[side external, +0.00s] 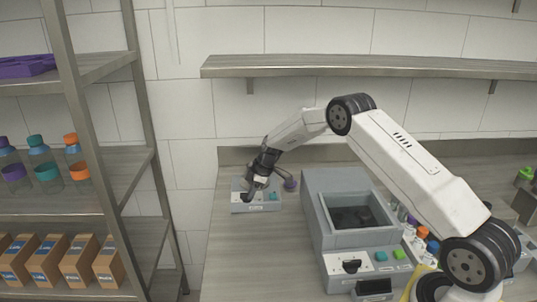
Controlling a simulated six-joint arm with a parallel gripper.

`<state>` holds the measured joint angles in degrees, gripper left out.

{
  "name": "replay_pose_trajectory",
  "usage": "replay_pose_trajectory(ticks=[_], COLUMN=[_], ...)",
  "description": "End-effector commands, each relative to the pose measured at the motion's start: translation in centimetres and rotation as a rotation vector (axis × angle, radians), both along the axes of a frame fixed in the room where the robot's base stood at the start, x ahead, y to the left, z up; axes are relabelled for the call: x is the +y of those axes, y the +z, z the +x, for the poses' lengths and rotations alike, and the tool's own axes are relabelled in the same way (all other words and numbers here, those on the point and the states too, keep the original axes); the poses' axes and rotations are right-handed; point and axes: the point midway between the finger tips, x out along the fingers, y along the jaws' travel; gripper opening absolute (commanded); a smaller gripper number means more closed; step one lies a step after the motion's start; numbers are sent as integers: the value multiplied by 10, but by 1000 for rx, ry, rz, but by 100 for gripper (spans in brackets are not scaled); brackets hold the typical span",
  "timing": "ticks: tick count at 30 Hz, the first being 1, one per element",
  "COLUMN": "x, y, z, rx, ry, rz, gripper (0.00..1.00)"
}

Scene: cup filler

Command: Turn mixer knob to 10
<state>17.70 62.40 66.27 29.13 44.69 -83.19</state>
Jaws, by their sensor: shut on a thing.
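A small grey device (243,208) stands at the left end of the counter, with a teal button (273,196) on it. I take it to be the mixer; its label is too small to read. My gripper (252,192) points down at its left part and is shut on what seems to be its dark knob. The knob is mostly hidden by my fingers, and its setting cannot be read.
A large grey machine (311,212) with an open bin stands to the right, bearing a black knob (351,266), a teal button (381,256) and a green button (400,254). A shelf rack (112,190) stands left.

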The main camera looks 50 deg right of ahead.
Motion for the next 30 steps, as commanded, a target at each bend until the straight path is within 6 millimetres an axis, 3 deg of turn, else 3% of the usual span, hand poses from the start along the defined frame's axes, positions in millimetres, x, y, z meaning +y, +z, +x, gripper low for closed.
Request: replay_pose_trajectory(ticks=[10,11,12,14,30], x=[0,0,0,0,-2], y=[0,0,0,0,8], z=[0,0,0,0,-3], rx=[0,0,0,1,0], ry=[-30,-30,-30,-29,-28], rz=[0,0,0,1,0], gripper=[0,24,37,53,53])
